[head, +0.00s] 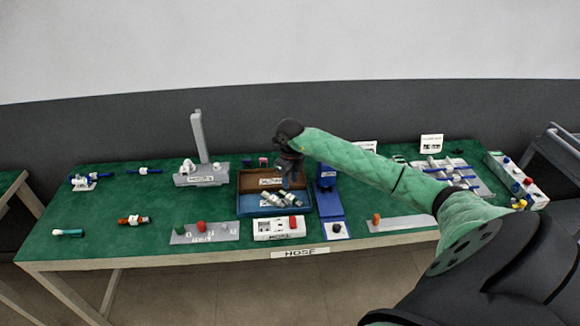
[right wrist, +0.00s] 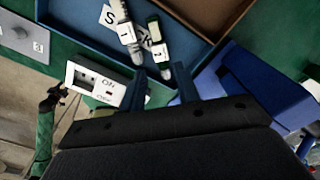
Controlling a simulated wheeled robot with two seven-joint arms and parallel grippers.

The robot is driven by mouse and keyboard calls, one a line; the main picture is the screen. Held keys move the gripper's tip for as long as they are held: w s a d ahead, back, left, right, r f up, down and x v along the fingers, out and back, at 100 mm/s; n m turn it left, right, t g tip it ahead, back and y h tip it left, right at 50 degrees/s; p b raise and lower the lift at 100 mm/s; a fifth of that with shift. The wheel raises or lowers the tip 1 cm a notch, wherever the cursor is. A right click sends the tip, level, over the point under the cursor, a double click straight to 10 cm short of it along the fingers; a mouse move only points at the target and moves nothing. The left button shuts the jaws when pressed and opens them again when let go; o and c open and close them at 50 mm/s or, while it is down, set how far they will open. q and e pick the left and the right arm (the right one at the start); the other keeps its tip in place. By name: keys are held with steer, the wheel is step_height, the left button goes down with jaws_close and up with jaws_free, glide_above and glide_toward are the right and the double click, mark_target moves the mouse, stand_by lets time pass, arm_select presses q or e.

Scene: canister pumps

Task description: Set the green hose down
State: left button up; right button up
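My right gripper (head: 290,168) is above the box at the middle of the table. In the right wrist view its two fingers (right wrist: 161,82) are apart with no hose clearly held between them. I cannot tell whether either is the green hose. A teal piece with a white end (head: 68,232) lies at the table's front left. My left arm's dark end shows small in the right wrist view.
A white ON switch box (head: 272,230) stands in front of the blue box. A blue stand (head: 327,180) is to its right. A grey plate with a red knob (head: 205,238) is at its left. Green tabletop (head: 105,205) is clear at the left.

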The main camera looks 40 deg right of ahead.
arm_select(q)
steer(key=shift+s+a+f+p, duration=0.2)
steer(key=shift+s+a+f, duration=0.05)
steer(key=shift+f, duration=0.4)
steer(key=shift+s+a+f+p, duration=0.2)
steer(key=shift+a+f, duration=0.05)
steer(key=shift+f, duration=0.35)
arm_select(e)
steer(key=shift+r, duration=2.3)
steer(key=shift+a, duration=0.1)
